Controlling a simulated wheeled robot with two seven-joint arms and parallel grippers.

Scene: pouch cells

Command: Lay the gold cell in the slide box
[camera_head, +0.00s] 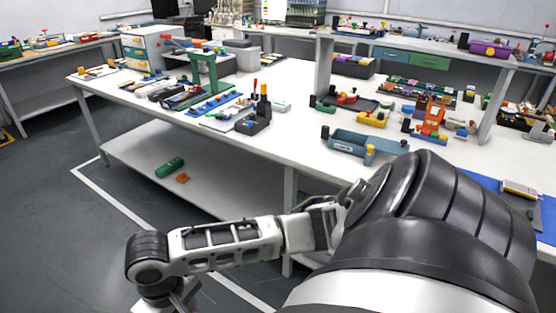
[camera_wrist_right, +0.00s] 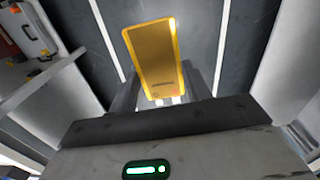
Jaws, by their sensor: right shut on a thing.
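The gold cell (camera_wrist_right: 155,60) is a flat gold pouch with a bright yellow rim. In the right wrist view it stands out beyond my right gripper (camera_wrist_right: 163,92), which is shut on its near end, over the dark floor. In the head view my right arm reaches across to the lower left; its gripper end is mostly cut off by the bottom edge, and the cell does not show there. A blue-grey open tray (camera_head: 352,145) near the table's front edge may be the slide box; I cannot tell for sure. My left gripper is not in view.
The white table (camera_head: 300,105) carries several tools, trays and a dark holder (camera_head: 254,122). A green object (camera_head: 169,167) and an orange piece (camera_head: 182,178) lie on its lower shelf. A yellow-edged item (camera_head: 520,189) lies at the right on a blue mat (camera_head: 548,222).

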